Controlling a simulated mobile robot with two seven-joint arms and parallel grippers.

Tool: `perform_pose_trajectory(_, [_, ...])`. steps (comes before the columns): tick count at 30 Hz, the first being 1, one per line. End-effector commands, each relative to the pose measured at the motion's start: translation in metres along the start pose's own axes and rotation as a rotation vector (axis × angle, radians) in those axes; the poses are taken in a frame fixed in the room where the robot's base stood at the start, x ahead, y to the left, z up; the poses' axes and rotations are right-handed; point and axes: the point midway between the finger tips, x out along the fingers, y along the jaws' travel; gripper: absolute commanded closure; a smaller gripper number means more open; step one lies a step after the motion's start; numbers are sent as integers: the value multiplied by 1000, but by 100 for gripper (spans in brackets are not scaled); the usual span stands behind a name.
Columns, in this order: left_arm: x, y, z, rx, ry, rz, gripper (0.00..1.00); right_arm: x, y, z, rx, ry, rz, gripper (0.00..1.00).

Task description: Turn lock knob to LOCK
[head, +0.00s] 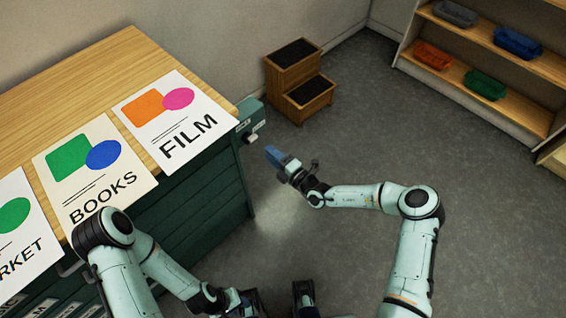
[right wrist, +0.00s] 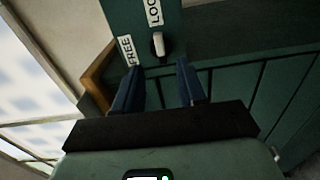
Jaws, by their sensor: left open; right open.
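The lock knob (right wrist: 158,45) is a small pale lever on a green lock box in the right wrist view. A white FREE label (right wrist: 128,50) is left of it and a partly cut-off LOCK label (right wrist: 153,12) is above it. In the head view the lock box (head: 250,113) sits at the cabinet's right end. My right gripper (right wrist: 160,85) is open, its blue fingers pointing at the knob, apart from it; it also shows in the head view (head: 273,154). My left gripper (head: 279,300) is open at the bottom edge, partly cut off.
The green cabinet (head: 205,200) has a wooden top with FILM (head: 172,108), BOOKS (head: 95,165) and MARKET (head: 20,245) posters. A wooden step stool (head: 291,71) stands behind the lock box. A shelf (head: 510,66) with several coloured trays is at the upper right. The middle floor is clear.

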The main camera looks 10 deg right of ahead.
Motion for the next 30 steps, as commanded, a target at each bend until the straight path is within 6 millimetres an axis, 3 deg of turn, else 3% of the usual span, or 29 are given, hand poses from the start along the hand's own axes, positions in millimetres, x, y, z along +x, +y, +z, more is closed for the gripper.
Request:
perform_pose_trajectory(3, [-2,0,1,0,-2,-1,57,-26,0,0,0,0,-2,60])
perform_pose_trajectory(10, [-3,1,1,0,-2,-1,57,-52,0,0,0,1,-1,60])
perform_pose_trajectory(30, [-4,1,1,0,-2,0,57,-56,-1,-3,-6,10,-3,60])
